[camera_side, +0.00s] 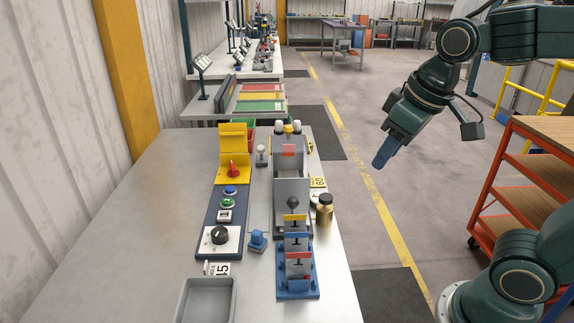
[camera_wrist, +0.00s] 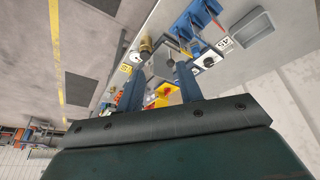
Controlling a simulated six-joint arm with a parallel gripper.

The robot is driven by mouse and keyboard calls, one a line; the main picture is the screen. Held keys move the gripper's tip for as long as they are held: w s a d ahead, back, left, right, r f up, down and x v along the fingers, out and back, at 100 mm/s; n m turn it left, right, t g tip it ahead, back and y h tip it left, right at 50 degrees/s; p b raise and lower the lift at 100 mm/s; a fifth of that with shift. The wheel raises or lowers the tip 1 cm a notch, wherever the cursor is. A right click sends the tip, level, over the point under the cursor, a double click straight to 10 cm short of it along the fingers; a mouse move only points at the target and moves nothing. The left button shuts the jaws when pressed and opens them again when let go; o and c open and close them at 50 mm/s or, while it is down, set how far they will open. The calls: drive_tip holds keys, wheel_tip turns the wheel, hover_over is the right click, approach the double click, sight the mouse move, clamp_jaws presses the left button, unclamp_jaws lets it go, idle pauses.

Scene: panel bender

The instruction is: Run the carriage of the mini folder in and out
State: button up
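The mini folder (camera_side: 291,190) is a grey metal channel on the table. A black ball knob (camera_side: 293,203) stands near its front end, and a red label (camera_side: 289,150) sits towards its back. I cannot tell for certain which part is the carriage. My gripper (camera_side: 383,158) hangs in the air to the right of the table, above floor level and apart from the folder. In the wrist view my gripper (camera_wrist: 158,75) shows two blue fingers spread apart with nothing held between them. The folder (camera_wrist: 164,63) shows there partly, beyond the fingers.
A blue rack (camera_side: 298,287) with red and yellow parts stands before the folder. A brass weight (camera_side: 324,209) stands right of it. A control panel (camera_side: 222,215) with knob, buttons and yellow guard lies left. A grey tray (camera_side: 207,300) is front left. An orange trolley (camera_side: 530,180) stands right.

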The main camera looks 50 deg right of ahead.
drive_tip(key=w+f+g, duration=0.2)
drive_tip(key=w, duration=1)
drive_tip(key=n+g+h, duration=0.2)
approach(292, 198)
drive_tip(key=shift+d+v, duration=0.25)
drive_tip(key=shift+v, duration=0.75)
drive_tip(key=x, duration=1.3)
drive_tip(key=shift+a+f, duration=0.2)
drive_tip(key=shift+f, duration=0.15)
clamp_jaws()
